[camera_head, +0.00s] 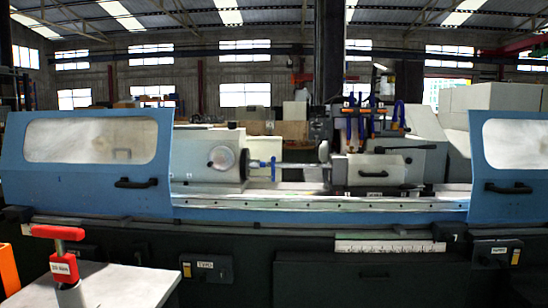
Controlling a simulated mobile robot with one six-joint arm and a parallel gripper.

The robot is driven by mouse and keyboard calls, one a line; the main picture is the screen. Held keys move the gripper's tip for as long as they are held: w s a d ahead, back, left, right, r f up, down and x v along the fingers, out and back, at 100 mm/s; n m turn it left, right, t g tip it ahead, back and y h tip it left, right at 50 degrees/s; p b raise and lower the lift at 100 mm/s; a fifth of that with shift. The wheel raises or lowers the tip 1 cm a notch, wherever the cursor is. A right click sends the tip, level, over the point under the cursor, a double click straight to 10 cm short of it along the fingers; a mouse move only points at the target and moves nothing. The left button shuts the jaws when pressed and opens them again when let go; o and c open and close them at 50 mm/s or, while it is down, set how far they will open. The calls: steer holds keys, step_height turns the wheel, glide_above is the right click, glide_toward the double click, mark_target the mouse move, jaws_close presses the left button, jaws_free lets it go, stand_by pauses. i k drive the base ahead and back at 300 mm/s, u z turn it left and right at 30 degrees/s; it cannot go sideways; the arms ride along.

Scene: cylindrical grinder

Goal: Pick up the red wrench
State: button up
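A red T-shaped tool (64,262) stands upright at the lower left, on a light grey tabletop (120,287). My gripper is not in view.
A cylindrical grinder spans the view behind the table. Its left blue door (90,180) and right blue door (508,205) stand apart, leaving the middle open. Inside are a white headstock (208,155) and a bed (320,203). An orange thing (8,270) is at the left edge.

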mark_target(64, 267)
steer(key=z, duration=0.3)
steer(key=i, duration=1.85)
steer(key=u, duration=0.5)
steer(key=k, duration=0.75)
steer(key=u, duration=0.15)
steer(key=i, duration=0.8)
steer(key=u, duration=1.6)
